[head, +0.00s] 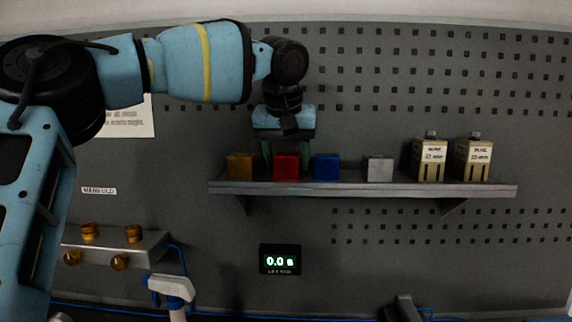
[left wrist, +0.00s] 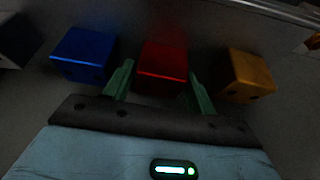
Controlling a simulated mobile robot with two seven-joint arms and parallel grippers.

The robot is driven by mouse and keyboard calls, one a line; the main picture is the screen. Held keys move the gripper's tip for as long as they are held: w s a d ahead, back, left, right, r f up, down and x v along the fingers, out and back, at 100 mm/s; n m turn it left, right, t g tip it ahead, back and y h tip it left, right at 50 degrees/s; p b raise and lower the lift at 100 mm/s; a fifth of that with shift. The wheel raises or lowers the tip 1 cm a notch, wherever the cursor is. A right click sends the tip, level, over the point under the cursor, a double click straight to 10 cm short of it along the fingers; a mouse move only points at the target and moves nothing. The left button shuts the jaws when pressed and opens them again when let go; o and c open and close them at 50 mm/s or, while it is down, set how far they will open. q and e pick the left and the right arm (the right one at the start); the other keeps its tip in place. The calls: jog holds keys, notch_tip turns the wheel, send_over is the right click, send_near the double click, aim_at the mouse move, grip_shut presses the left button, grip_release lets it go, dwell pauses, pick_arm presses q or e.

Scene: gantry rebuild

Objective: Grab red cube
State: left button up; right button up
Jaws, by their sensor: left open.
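The red cube (head: 286,167) sits on the grey wall shelf (head: 345,189), between a yellow cube (head: 240,166) and a blue cube (head: 326,167). My left gripper (head: 288,150) is right at the red cube, its green fingers pointing down towards the shelf. In the left wrist view the fingers (left wrist: 160,72) are open, one on each side of the red cube (left wrist: 163,60). Gaps show between the fingers and the cube, so it is not clamped. The blue cube (left wrist: 85,54) and yellow cube (left wrist: 250,75) lie just outside the fingers. My right gripper is not in view.
A grey cube (head: 380,169) and two labelled boxes (head: 430,161) (head: 473,161) stand further right on the shelf. A pegboard wall is behind. Below are a small display (head: 280,260) and, at left, a manifold with brass fittings (head: 115,247).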

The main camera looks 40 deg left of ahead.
aim_at(288, 154)
pick_arm(q)
jog(key=shift+c, duration=0.5)
jog(key=c, duration=0.8)
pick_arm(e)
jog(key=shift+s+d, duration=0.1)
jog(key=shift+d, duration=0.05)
pick_arm(q)
jog(key=shift+r, duration=0.15)
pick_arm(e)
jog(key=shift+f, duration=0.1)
pick_arm(q)
jog(key=shift+r, duration=0.7)
jog(key=shift+r+b, duration=0.35)
jog(key=shift+r, duration=0.4)
jog(key=shift+s+d+r, duration=0.1)
jog(key=shift+s+r, duration=0.05)
jog(key=shift+r, duration=0.1)
jog(key=s+d, duration=0.1)
jog(key=s, duration=0.4)
jog(key=s+d+r, duration=0.1)
jog(key=s, duration=0.4)
jog(key=s+d, duration=0.2)
jog(key=s, duration=0.3)
jog(key=shift+s+r+b, duration=0.1)
jog(key=shift+r+b, duration=0.1)
jog(key=shift+b, duration=0.15)
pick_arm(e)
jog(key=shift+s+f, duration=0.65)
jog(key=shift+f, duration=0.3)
